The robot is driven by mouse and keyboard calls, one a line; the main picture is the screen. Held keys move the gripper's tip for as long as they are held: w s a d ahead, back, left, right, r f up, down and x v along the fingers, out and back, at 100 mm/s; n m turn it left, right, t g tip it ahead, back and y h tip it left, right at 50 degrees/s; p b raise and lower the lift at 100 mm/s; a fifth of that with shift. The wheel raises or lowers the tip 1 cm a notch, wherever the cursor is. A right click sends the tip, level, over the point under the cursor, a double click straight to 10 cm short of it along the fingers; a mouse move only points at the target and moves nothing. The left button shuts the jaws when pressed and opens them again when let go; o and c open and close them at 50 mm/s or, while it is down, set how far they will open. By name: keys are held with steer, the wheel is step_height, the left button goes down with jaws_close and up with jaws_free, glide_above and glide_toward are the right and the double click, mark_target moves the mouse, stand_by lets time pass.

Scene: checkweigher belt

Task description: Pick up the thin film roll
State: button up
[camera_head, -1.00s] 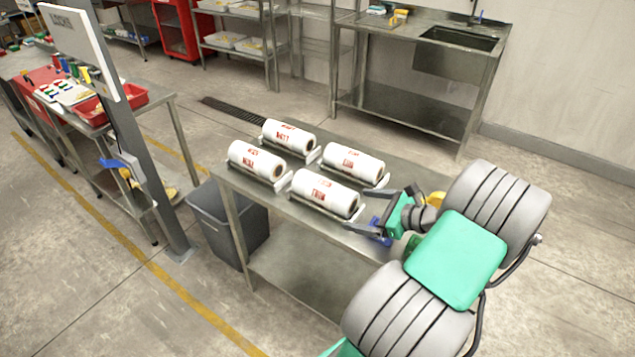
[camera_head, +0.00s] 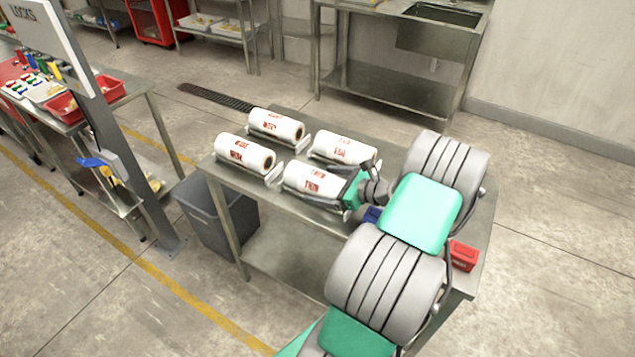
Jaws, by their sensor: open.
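Several white film rolls with red print lie in cradles on a steel table (camera_head: 420,262): a back-left roll (camera_head: 275,124), a front-left roll (camera_head: 244,154), a back-right roll (camera_head: 343,146) and a front-right roll (camera_head: 310,177). The print is too small to read, so I cannot tell which one is the thin film roll. My gripper (camera_head: 345,186) is open at the right end of the front-right roll, its green body covering that end. Its fingers are partly hidden; I cannot tell whether they touch the roll.
A red box (camera_head: 463,255) stands at the table's right end, beside my arm. A grey bin (camera_head: 214,217) stands by the table's left end. A post with a sign (camera_head: 50,38) rises at the left.

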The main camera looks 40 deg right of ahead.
steer(key=shift+c, duration=0.5)
steer(key=c, duration=2)
steer(key=shift+r, duration=0.1)
jaws_close()
